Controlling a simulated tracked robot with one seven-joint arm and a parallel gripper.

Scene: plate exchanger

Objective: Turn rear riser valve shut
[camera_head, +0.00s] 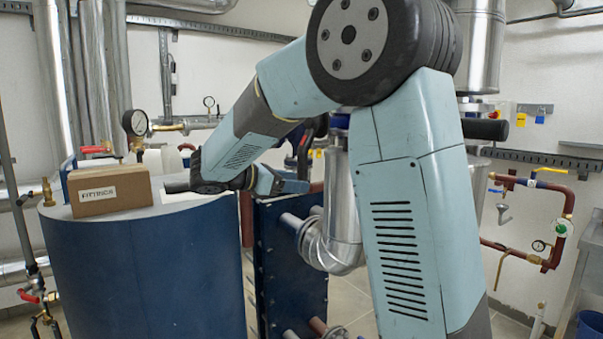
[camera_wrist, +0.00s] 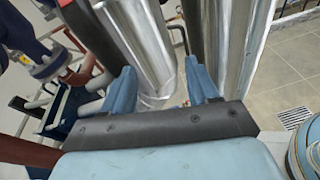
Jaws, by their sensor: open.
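I cannot pick out the rear riser valve for certain in either view. My arm hides much of the piping behind it in the head view.
A cardboard box (camera_head: 110,190) sits on the blue tank (camera_head: 150,275), near a pressure gauge (camera_head: 135,122). A silver elbow pipe (camera_head: 335,240) is close to the exchanger. Red pipes with a yellow-handled valve (camera_head: 550,171) are at right. Tiled floor (camera_wrist: 285,70) shows at right in the wrist view.

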